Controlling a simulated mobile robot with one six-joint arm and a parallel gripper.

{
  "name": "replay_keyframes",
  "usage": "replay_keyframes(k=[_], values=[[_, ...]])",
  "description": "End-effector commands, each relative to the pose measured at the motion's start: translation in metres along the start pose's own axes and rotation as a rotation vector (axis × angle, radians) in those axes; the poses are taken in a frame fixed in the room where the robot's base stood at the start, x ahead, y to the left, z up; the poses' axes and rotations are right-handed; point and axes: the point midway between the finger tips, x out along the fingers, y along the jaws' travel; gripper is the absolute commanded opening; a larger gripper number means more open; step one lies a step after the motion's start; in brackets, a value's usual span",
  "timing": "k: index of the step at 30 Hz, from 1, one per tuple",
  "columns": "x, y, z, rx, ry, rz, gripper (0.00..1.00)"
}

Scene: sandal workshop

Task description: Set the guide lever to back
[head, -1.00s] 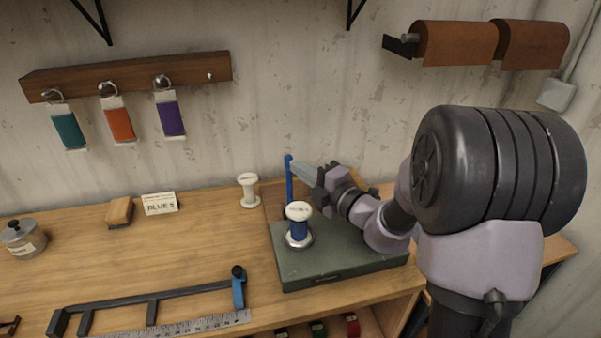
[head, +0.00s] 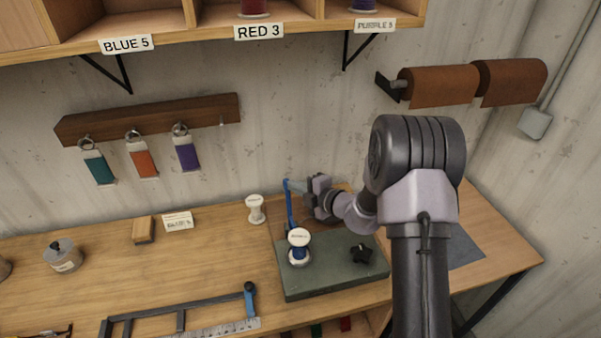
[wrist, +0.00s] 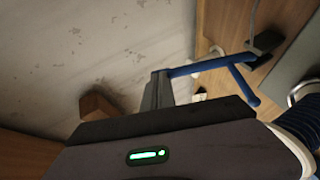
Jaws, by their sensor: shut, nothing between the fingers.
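The guide lever (head: 290,207) is a thin blue rod standing at the back left of a green machine base (head: 335,280), leaning slightly. My gripper (head: 293,186) is shut and empty, with its tips at the lever's upper end. In the wrist view the closed fingers (wrist: 157,90) lie against or very near the end of the blue lever (wrist: 205,65); I cannot tell whether they touch. A second short blue arm branches off there. A spool with blue thread (head: 299,254) stands on the base, in front of the lever's foot.
A black star knob (head: 362,252) sits on the base's right part. A white empty spool (head: 256,209) stands on the bench behind left. A black frame with a blue clamp (head: 180,320) and a ruler lie front left. Leather rolls (head: 432,87) hang on the wall.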

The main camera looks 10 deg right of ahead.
Motion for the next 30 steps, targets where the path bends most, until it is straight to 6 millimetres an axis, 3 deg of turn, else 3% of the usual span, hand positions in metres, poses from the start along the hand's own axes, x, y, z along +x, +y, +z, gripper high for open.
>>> replay_keyframes(k=[1,10,30], values=[[0.000,0.015,-0.001,0.014,0.001,-0.031,0.00],[0.026,0.002,0.013,0.064,0.000,-0.124,0.00],[0.014,-0.009,0.007,0.062,0.001,-0.122,0.00]])
